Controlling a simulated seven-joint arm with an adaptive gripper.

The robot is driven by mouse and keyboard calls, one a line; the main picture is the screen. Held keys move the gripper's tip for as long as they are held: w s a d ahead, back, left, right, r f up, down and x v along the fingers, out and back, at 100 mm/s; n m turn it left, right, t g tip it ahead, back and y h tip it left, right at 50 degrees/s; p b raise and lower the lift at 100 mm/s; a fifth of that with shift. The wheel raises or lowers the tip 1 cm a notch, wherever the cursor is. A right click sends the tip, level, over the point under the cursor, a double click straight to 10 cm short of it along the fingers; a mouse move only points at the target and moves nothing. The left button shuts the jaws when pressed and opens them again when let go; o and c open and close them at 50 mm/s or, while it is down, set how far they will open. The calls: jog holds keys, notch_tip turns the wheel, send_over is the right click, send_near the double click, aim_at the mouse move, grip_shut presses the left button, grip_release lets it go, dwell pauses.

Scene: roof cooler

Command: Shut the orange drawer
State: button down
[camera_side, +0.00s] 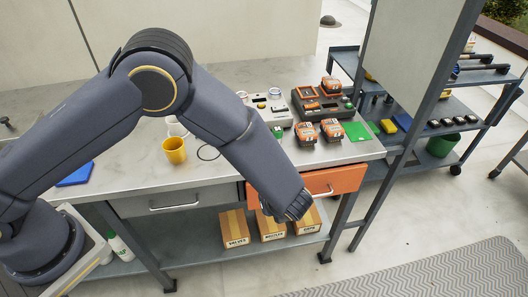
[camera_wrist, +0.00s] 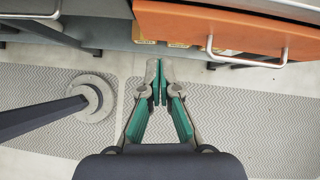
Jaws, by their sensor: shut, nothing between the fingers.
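The orange drawer (camera_side: 340,179) is at the right end of the workbench in the side view, its left part hidden behind my arm. Its front looks a little forward of the bench frame, but how far it is out is hard to tell. In the wrist view the orange front (camera_wrist: 205,22) fills the upper right, with its silver bar handle (camera_wrist: 248,58) below it. My gripper (camera_wrist: 157,68) is shut and empty, with its fingertips just below the drawer's left part in the picture. I cannot tell whether they touch it. In the side view the fingers are mostly hidden.
A grey drawer (camera_side: 170,201) is left of the orange one. Cardboard boxes (camera_side: 234,229) stand on the lower shelf. Orange-and-grey batteries (camera_side: 306,134), a yellow cup (camera_side: 174,150) and a green pad (camera_side: 356,131) are on the benchtop. The floor in front is clear, with a grey mat (camera_side: 440,275).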

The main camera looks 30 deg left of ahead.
jog(key=s+d+f+m+t, duration=0.2)
jog(key=d+f, duration=0.1)
jog(key=d, duration=0.2)
jog(key=w+a+f, duration=0.6)
jog(key=w+a, duration=0.1)
jog(key=shift+w+a+f, duration=0.2)
jog(key=shift+a, duration=0.15)
jog(key=shift+a, duration=0.1)
